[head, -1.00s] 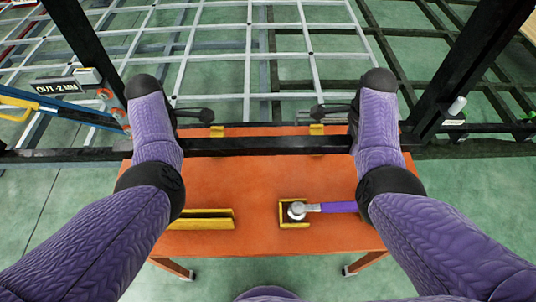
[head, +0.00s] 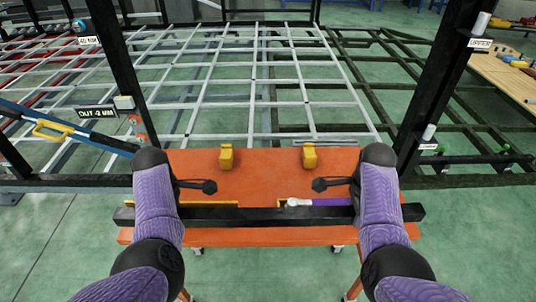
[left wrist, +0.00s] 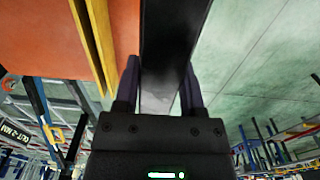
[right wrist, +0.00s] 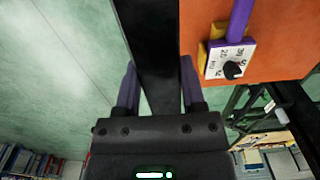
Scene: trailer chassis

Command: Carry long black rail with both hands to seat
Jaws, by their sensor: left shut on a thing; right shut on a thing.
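The long black rail (head: 260,217) runs level, left to right, above the near part of the orange table (head: 265,180). Its ends stick out past the table's sides. My left gripper (left wrist: 159,85) is shut on the rail near its left end. My right gripper (right wrist: 159,82) is shut on it near its right end. In the head view my forearms hide most of both grippers. Two yellow rest blocks, a left one (head: 226,157) and a right one (head: 309,158), stand empty behind the rail. I cannot tell which spot is the seat.
A purple-handled wrench (head: 330,201) lies in a yellow holder, partly behind the rail. A black left post (head: 115,70) and right post (head: 435,80) stand beyond the table, with the pale grid frame (head: 255,85) between them. A blue bar (head: 65,125) slants at left.

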